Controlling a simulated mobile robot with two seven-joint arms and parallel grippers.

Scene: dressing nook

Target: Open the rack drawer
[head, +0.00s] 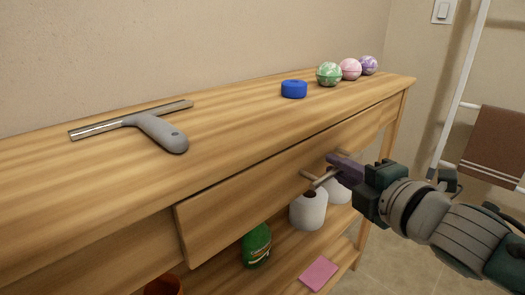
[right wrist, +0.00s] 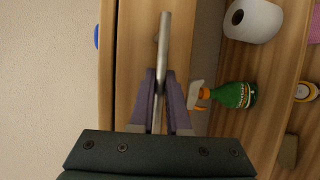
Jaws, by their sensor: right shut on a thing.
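The wooden rack (head: 230,130) runs across the head view. Its drawer front (head: 240,195) is below the top, with a dark gap along its upper edge; its left end appears to stand slightly proud of the frame. A metal bar handle (head: 308,175) is on the drawer's front. My right gripper (head: 338,160) reaches in from the right and is shut on this handle. In the right wrist view, the purple fingers of the gripper (right wrist: 160,78) sit on both sides of the bar handle (right wrist: 164,40), against the drawer front (right wrist: 135,45). My left gripper is not in view.
On the top lie a squeegee (head: 160,133), a blue round item (head: 294,89) and green, pink and purple balls (head: 329,74). The lower shelf holds paper rolls (head: 308,212), a green bottle (head: 256,246) and a pink block (head: 318,274). A towel rail (head: 460,90) stands at right.

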